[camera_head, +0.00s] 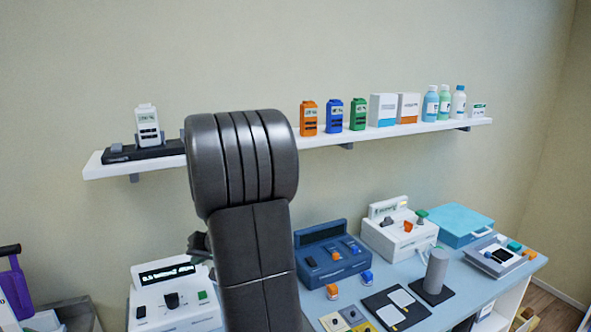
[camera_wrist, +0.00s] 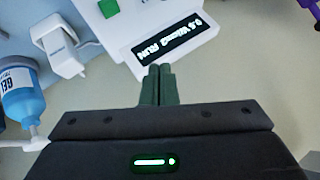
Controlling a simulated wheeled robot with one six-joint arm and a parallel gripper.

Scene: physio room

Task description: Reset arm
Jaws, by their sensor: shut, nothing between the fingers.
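My gripper (camera_wrist: 157,85) shows in the wrist view with its two dark green fingers together and nothing between them. The fingertips point toward a white device with a black display (camera_wrist: 172,42), which reads upside down as 0.5 W/cm2 RUN; I cannot tell if they touch it. In the head view my dark arm stands upright in the middle and hides part of the shelf and table. My gripper's fingers cannot be made out there. The white display device (camera_head: 172,295) stands at the table's left, partly behind my arm.
The wrist view shows a blue gel bottle (camera_wrist: 22,100) and a white handheld piece (camera_wrist: 66,48) at the left. A wall shelf (camera_head: 400,131) carries several devices, boxes and bottles. The blue table (camera_head: 400,275) holds a navy console (camera_head: 332,255), a white console (camera_head: 399,232) and a grey cylinder (camera_head: 436,270).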

